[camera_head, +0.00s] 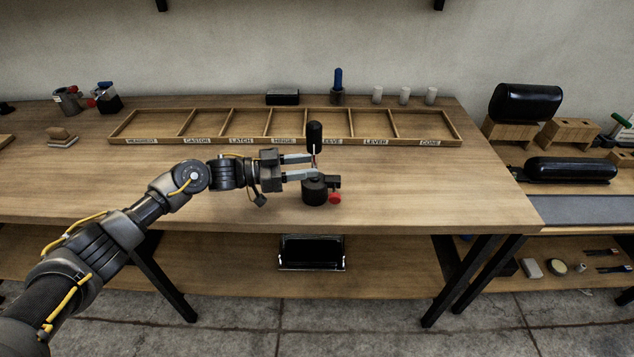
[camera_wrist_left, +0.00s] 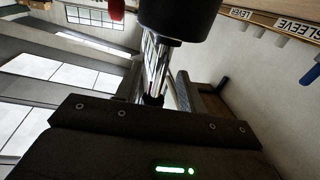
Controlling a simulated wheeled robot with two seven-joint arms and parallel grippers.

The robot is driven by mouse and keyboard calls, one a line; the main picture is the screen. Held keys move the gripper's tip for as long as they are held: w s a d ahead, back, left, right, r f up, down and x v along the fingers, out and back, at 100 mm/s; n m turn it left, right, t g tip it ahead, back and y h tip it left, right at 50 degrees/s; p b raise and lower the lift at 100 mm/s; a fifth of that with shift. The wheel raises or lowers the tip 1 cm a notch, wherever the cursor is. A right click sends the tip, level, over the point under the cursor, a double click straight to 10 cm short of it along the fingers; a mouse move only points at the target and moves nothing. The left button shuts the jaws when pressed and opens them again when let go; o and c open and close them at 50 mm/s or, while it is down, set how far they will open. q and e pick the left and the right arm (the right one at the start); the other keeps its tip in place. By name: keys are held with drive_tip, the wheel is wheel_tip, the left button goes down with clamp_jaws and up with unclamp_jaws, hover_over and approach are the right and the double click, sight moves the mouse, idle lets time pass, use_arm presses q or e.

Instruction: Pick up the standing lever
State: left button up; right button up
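The standing lever has a black grip (camera_head: 314,132) on a thin metal shaft. It stands upright in a round black base (camera_head: 314,191) with a red knob (camera_head: 335,197), near the middle of the table. My left gripper (camera_head: 316,164) reaches in from the left, its two pale fingers spread apart at the height of the shaft, between grip and base. The fingers partly cover the shaft, and contact cannot be told. The left wrist view shows a shiny metal shaft (camera_wrist_left: 160,62) and a black cylinder (camera_wrist_left: 180,16) close up. My right gripper is not in view.
A low wooden tray (camera_head: 462,143) with labelled compartments lies behind the lever. Behind it stand a blue-handled tool (camera_head: 338,84) and several pale cylinders (camera_head: 404,95). Black rolls (camera_head: 572,170) are on the right bench. The table right of the base is clear.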

use_arm(q)
drive_tip(key=shift+d, duration=0.2)
drive_tip(key=c, duration=0.4)
drive_tip(key=shift+c, duration=1.2)
clamp_jaws()
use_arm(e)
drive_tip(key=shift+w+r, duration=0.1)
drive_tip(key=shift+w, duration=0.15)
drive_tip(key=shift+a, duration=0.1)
